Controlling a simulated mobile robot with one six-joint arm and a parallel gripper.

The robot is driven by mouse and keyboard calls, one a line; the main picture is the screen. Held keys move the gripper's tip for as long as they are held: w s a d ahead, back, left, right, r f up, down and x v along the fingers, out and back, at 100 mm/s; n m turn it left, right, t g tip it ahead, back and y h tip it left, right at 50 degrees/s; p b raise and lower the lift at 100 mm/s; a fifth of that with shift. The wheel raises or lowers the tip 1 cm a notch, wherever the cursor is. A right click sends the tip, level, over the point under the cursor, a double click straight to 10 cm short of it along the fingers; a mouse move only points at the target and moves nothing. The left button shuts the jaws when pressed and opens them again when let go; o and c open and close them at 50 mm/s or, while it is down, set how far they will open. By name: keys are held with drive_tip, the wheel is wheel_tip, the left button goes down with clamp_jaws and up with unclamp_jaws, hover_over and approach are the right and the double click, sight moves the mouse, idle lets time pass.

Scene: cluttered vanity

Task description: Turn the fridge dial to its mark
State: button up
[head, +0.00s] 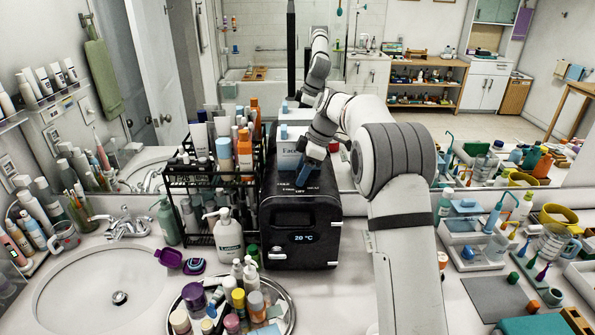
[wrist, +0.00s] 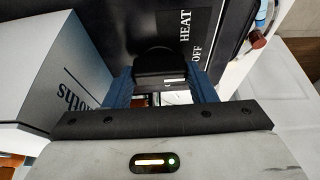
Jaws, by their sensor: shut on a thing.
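The black mini fridge (head: 282,222) stands on the counter, its front display reading 20 °C. Its top panel carries white lettering; HEAT and OFF (wrist: 190,40) read clearly in the wrist view. The dark dial (wrist: 158,62) is on that top panel, between the blue fingers of my gripper (wrist: 163,88). My gripper is shut on the dial. In the head view my gripper (head: 307,177) reaches down onto the fridge top and hides the dial. I cannot tell which label the dial points to.
A white box of cloths (wrist: 62,88) stands on the fridge close beside my gripper; it also shows in the head view (head: 288,156). A black rack of bottles (head: 205,180) stands left of the fridge. A round tray (head: 285,300) with several bottles lies in front.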

drive_tip(key=shift+a, duration=0.45)
drive_tip(key=shift+c, duration=0.2)
drive_tip(key=shift+d, duration=0.2)
drive_tip(key=shift+d+b, duration=0.1)
drive_tip(key=shift+b, duration=0.2)
drive_tip(key=shift+d+f+m+t+b, duration=0.2)
drive_tip(key=shift+m+t+b, duration=0.2)
drive_tip(key=shift+m+b, duration=0.6)
drive_tip(key=m+t+b, duration=0.1)
drive_tip(key=m, duration=0.1)
drive_tip(key=m+t+h+b, duration=0.1)
drive_tip(key=m+b, duration=0.1)
drive_tip(key=m, duration=0.1)
drive_tip(key=shift+s+a, duration=0.1)
drive_tip(key=shift+s, duration=0.05)
drive_tip(key=m+t+h+b, duration=0.1)
drive_tip(key=m, duration=0.3)
drive_tip(key=shift+s+m, duration=0.1)
drive_tip(key=shift+m, duration=0.3)
drive_tip(key=shift+a+m+t+h, duration=0.15)
drive_tip(key=shift+m+h, duration=0.2)
drive_tip(key=shift+m, duration=0.6)
drive_tip(key=shift+m+t+h, duration=0.15)
drive_tip(key=shift+m+h, duration=0.2)
drive_tip(key=shift+m, duration=0.6)
